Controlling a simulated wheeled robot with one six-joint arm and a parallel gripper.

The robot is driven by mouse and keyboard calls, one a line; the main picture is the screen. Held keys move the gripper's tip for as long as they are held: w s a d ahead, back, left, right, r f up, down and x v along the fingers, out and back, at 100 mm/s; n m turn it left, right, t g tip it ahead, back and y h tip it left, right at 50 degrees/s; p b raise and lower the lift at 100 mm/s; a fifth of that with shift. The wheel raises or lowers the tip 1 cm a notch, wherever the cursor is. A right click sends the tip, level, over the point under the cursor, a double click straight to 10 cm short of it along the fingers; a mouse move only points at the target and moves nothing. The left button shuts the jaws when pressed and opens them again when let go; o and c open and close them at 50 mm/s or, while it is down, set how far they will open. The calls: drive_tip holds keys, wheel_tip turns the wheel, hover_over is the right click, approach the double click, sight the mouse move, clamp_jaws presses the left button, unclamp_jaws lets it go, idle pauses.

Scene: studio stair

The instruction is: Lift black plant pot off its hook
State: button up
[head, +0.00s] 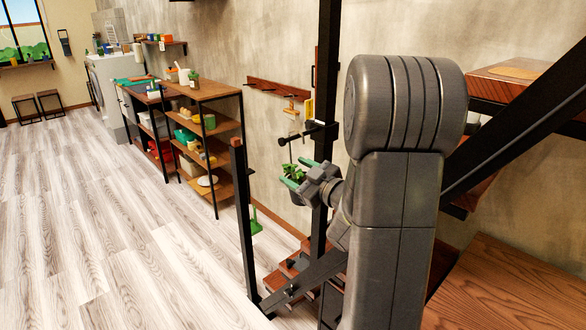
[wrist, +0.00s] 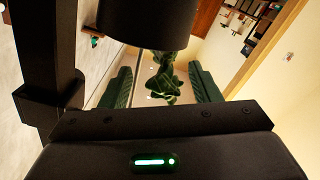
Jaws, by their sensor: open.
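The black plant pot (head: 297,196) hangs beside a black post, with a leafy green plant (head: 292,172) in it. A thin hanger runs up from it to a dark hook bar (head: 308,132) on the post. My gripper (head: 300,173) is at the plant's height, its green fingers apart and partly overlapping the plant in the head view. In the wrist view, the plant (wrist: 165,82) shows between the two open fingers (wrist: 160,68). A large dark cylinder above it looks like the pot (wrist: 150,20). I cannot tell whether the fingers touch anything.
The black post (head: 326,90) stands close beside my gripper. A shorter post (head: 244,215) and a sloping rail (head: 520,125) frame the wooden stairs (head: 510,285). A shelf unit (head: 215,145) stands along the wall. The floor (head: 120,240) at left is clear.

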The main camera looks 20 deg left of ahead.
sight(293, 159)
drive_tip(key=shift+x, duration=0.85)
drive_tip(key=shift+c, duration=0.3)
drive_tip(key=c, duration=1.2)
drive_tip(key=shift+o, duration=0.2)
drive_tip(key=shift+r+p, duration=1.2)
drive_tip(key=shift+r, duration=0.85)
drive_tip(key=shift+b+x, duration=0.5)
drive_tip(key=shift+x, duration=1.25)
drive_tip(key=shift+f, duration=0.1)
wheel_tip(293, 159, down, 11)
drive_tip(key=b, duration=1)
drive_tip(key=shift+d, duration=0.1)
